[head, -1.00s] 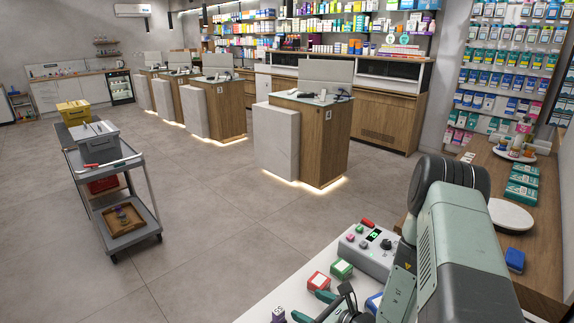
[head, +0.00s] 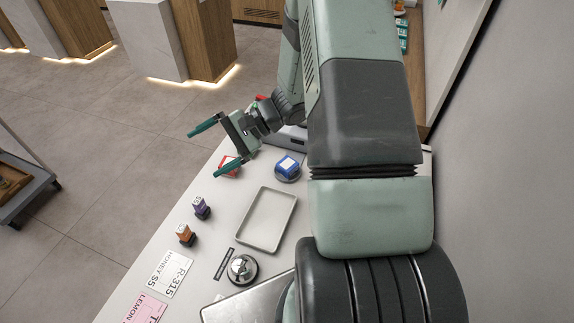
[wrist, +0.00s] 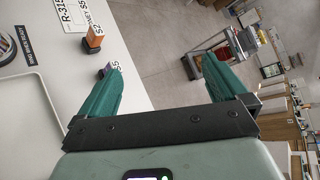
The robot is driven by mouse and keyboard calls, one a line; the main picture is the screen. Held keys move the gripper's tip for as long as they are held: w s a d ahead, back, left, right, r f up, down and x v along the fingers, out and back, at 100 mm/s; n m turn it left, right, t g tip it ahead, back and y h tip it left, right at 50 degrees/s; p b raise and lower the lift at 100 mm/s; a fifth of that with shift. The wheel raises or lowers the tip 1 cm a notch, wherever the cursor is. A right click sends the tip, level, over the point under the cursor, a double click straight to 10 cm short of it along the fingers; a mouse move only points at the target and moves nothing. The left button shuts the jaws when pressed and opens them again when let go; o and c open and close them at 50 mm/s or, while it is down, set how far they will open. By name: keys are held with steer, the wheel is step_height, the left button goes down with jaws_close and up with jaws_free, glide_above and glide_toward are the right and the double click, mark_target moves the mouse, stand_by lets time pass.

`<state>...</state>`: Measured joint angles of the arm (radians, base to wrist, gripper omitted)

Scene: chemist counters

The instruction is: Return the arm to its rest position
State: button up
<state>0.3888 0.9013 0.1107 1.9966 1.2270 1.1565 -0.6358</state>
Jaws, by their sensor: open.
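My gripper (head: 212,147) is open and empty, with its two teal fingers spread wide. In the head view it is raised near the counter's left edge, with the upper finger out over the floor and the lower one by a red box (head: 230,165). In the wrist view its fingers (wrist: 158,88) point away from the camera, toward the floor and a far trolley. My arm is folded across the right half of the head view and hides part of the white counter (head: 215,240).
On the counter are a blue-topped item (head: 287,167), a shallow tray (head: 266,219), a purple stamp (head: 201,208), an orange stamp (head: 186,235), a round device (head: 242,268) and printed cards (head: 168,273). A grey trolley (head: 25,190) stands on the floor at left. A wall rises at right.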

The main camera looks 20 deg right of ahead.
steer(key=w+d+r+n+g+h, duration=0.1)
steer(key=d+r+n+h, duration=1.2)
steer(key=d+r+n, duration=0.5)
step_height(320, 180, down, 11)
steer(key=d, duration=0.1)
steer(key=shift+w+d, duration=0.15)
steer(key=shift+d, duration=0.1)
step_height(320, 180, up, 10)
